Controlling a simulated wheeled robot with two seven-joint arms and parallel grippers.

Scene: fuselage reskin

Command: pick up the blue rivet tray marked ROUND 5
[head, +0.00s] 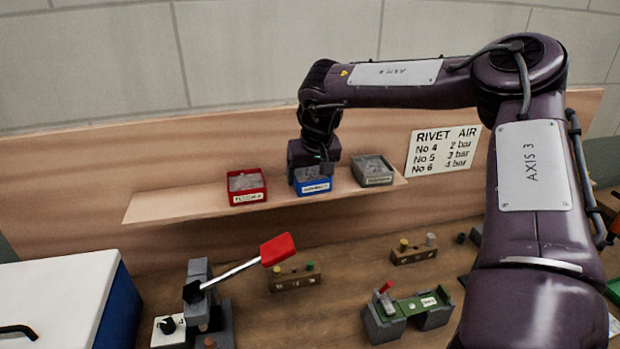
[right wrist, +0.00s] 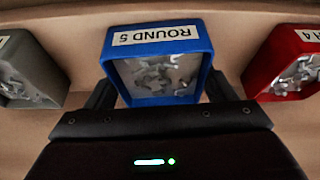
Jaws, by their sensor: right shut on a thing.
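The blue rivet tray (head: 314,187) sits on the wooden shelf between a red tray and a grey tray. In the right wrist view the blue tray (right wrist: 158,39) shows its label ROUND 5 and holds loose silver rivets. My right gripper (head: 312,176) is over the blue tray from above. In the right wrist view its fingers (right wrist: 158,90) stand on either side of the tray, shut on it. The tray appears still at shelf level; I cannot tell whether it touches the shelf. My left gripper is not in view.
The red tray (head: 247,187) is close on the left and the grey tray (head: 373,171) close on the right, both on the shelf (head: 165,207). Below are a red-handled lever tool (head: 240,270), a green-topped fixture (head: 415,304) and a white-lidded blue box (head: 60,300).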

